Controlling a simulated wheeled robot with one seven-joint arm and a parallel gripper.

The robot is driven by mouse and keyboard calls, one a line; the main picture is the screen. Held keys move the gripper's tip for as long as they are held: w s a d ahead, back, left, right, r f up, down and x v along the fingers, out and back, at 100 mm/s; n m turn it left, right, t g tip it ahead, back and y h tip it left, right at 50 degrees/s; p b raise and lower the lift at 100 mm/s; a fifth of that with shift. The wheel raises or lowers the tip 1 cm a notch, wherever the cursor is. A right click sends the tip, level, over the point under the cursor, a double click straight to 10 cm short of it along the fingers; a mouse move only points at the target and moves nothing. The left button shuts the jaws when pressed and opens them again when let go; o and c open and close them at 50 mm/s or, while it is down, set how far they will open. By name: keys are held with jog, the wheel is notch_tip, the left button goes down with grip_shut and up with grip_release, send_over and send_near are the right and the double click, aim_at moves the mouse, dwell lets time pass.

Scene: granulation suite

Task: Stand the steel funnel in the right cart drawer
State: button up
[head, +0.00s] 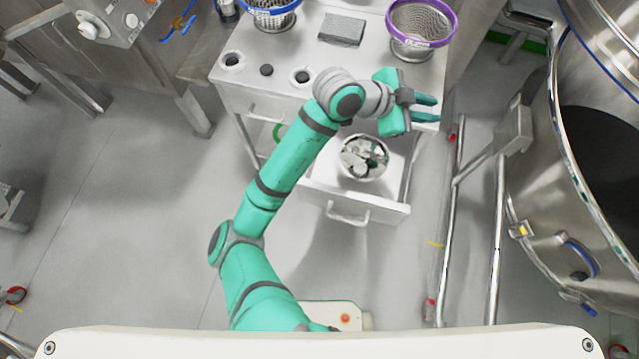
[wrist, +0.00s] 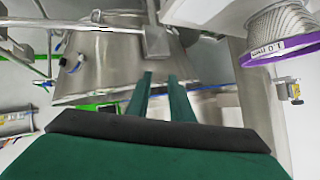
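The right cart drawer (head: 388,192) is pulled open at the front of the steel cart (head: 290,95).
A blue-rimmed sieve (head: 271,12), a purple-rimmed sieve (head: 420,28) and a grey block (head: 342,30) are on the cart top. The purple-rimmed sieve also shows in the wrist view (wrist: 282,42). A large steel vessel (head: 590,200) and rails (head: 497,230) stand right.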

jog(key=w+d+r+n+t+h, duration=0.3)
jog(key=r+n+t, duration=0.4)
jog(key=n+t, duration=0.15)
jog(key=s+a+f+n+t+y, duration=0.3)
jog(key=s+a+f+n+y, duration=0.15)
jog(key=a+f+n, duration=0.2)
jog(key=s+a+f+n+t+y, duration=0.3)
jog(key=s+a+f+n+y, duration=0.15)
jog(key=f+n, duration=0.2)
jog(key=s+a+f+m+g+y, duration=0.1)
jog(key=s+a+f+y, duration=0.1)
jog(key=s+a, duration=0.6)
jog(key=s+a+f+m+g+y, duration=0.1)
jog(key=s+a, duration=0.7)
jog(key=s, duration=0.8)
notch_tip(320, 180, down, 4)
jog(key=shift+s+a+r+m+y, duration=0.15)
jog(key=shift+s+m+y, duration=0.25)
jog(key=shift+y, duration=0.8)
jog(key=shift+w, duration=0.15)
